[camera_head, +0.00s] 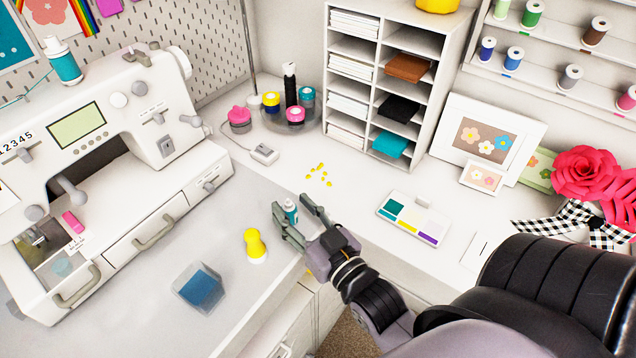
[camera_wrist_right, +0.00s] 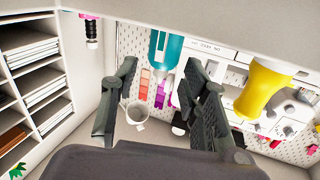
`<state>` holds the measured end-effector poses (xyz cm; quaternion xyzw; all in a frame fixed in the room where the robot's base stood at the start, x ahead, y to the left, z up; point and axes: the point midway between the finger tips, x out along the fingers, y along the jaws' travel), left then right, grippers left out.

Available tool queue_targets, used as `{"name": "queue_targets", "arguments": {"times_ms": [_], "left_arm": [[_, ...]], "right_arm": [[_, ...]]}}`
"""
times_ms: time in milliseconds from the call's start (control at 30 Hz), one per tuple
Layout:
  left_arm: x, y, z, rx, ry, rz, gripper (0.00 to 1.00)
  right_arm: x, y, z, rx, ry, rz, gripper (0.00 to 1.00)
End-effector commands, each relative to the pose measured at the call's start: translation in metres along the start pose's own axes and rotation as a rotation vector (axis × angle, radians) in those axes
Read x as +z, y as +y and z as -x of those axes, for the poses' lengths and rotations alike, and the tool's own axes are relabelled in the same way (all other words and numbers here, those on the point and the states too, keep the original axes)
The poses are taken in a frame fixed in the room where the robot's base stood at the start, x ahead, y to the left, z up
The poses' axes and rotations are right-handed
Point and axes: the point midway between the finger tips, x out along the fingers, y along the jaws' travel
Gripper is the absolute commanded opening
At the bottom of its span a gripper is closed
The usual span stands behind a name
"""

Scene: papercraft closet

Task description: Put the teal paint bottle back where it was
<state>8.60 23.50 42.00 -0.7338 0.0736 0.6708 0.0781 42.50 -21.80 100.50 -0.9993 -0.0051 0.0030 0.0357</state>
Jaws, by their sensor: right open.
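The small teal paint bottle (camera_head: 291,213) stands on the white worktop near its front edge, partly hidden by my right gripper (camera_head: 291,207). In the right wrist view the bottle (camera_wrist_right: 165,50) shows between and beyond the fingertips of my right gripper (camera_wrist_right: 160,72), which is open. I cannot tell whether a finger touches it. A round grey stand (camera_head: 318,122) at the back holds pink, yellow and teal paint pots and a tall black bottle. My left gripper is not in view.
A yellow bottle (camera_head: 256,245) and a clear box with blue content (camera_head: 201,289) stand left of the gripper. The sewing machine (camera_head: 130,110) fills the left. A palette (camera_head: 413,217) lies right. Yellow bits (camera_head: 319,176) lie behind; a cubby shelf (camera_head: 433,110) stands at the back.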

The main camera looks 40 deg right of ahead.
Motion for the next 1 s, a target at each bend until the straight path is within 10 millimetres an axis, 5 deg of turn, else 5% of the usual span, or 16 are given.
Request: {"name": "queue_targets", "arguments": {"times_ms": [200,500,1000], "left_arm": [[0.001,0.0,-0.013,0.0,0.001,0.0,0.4],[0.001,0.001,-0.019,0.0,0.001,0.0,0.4],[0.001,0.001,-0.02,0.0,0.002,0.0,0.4]], "right_arm": [[0.004,0.001,0.045,0.001,-0.005,-0.001,0.41],[0.002,0.0,0.085,0.001,-0.003,-0.001,0.41],[0.0,0.0,0.094,0.001,0.001,0.0,0.41]]}}
